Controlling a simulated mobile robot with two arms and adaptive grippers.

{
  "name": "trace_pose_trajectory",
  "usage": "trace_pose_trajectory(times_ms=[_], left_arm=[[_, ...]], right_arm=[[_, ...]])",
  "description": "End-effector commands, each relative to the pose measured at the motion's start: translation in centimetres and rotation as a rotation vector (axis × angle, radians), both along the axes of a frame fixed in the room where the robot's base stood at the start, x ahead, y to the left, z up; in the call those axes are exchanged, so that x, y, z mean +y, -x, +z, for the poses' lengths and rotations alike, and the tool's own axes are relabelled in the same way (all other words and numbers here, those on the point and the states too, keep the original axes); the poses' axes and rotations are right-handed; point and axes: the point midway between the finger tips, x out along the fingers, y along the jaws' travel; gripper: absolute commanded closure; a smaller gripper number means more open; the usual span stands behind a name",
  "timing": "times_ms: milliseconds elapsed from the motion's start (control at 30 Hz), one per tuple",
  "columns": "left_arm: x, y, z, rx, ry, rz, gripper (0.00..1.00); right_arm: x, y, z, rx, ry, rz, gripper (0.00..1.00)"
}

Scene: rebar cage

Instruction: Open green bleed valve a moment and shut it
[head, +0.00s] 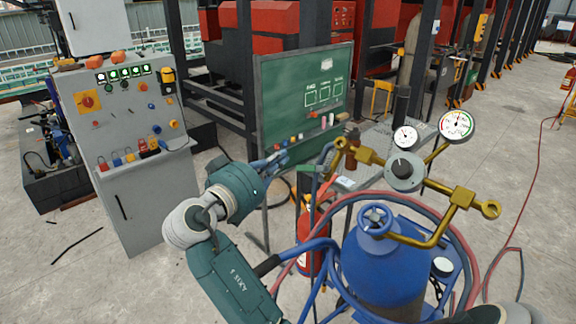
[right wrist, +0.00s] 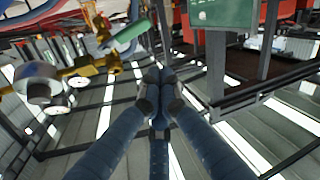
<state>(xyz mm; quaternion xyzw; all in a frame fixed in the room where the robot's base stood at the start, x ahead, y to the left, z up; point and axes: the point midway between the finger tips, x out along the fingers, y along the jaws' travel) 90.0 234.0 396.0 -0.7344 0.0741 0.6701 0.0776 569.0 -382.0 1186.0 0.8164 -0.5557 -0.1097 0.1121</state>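The green bleed valve handle (head: 313,168) shows as a small green bar by the left end of the brass pipework (head: 375,158). In the right wrist view the green handle (right wrist: 131,32) is up and left of my fingertips, beside the brass pipe (right wrist: 88,68). My right gripper (head: 279,161) is just left of the handle in the head view, apart from it as far as I can tell. In the right wrist view the blue fingers of my right gripper (right wrist: 158,76) meet at the tips, with nothing seen between them. My left gripper is not in view.
Below the pipework stand a blue cylinder (head: 383,265) and a red extinguisher (head: 311,238), with hoses around them. Two gauges (head: 457,125) rise at the right. A green board (head: 300,95) stands behind my gripper. A grey control cabinet (head: 140,175) stands at the left.

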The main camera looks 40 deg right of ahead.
Motion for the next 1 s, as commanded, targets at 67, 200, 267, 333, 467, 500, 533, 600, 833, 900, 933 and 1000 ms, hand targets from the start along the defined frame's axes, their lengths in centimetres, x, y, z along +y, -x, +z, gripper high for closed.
trace_pose_trajectory(times_ms=[67, 200, 267, 333, 467, 500, 533, 600, 833, 900, 933, 1000], left_arm=[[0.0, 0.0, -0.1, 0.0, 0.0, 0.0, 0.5], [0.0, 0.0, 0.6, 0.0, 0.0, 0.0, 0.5], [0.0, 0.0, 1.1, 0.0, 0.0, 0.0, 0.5], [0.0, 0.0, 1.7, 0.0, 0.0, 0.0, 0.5], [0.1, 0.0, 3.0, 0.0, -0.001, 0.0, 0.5], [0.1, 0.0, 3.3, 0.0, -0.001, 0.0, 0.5], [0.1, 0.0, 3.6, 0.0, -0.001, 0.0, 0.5], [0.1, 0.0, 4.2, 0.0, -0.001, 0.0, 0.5], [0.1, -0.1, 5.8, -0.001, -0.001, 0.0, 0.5], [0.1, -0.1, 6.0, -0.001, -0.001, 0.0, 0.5], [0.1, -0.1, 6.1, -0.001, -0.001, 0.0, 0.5], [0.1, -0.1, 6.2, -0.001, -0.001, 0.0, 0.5]], right_arm=[[-0.3, 0.8, 0.2, -0.006, -0.007, -0.031, 1.0], [-1.4, 0.8, 0.4, -0.007, -0.007, -0.044, 1.0], [-2.3, 0.5, 0.5, -0.005, -0.005, -0.043, 1.0], [-3.5, 0.1, 0.6, -0.005, -0.004, -0.044, 1.0], [-6.3, -0.9, 0.5, -0.004, -0.004, -0.043, 1.0], [-7.1, -1.2, 0.4, -0.002, -0.004, -0.042, 1.0], [-7.7, -1.4, 0.4, -0.005, -0.003, -0.042, 1.0], [-9.1, -1.9, 0.2, -0.003, -0.005, -0.042, 1.0], [-8.2, -1.0, -2.1, -0.002, -0.009, -0.036, 1.0], [-7.8, -0.8, -2.6, -0.003, -0.008, -0.036, 1.0], [-7.7, -0.7, -2.8, -0.004, -0.009, -0.036, 1.0], [-7.5, -0.5, -3.0, -0.005, -0.008, -0.036, 1.0]])
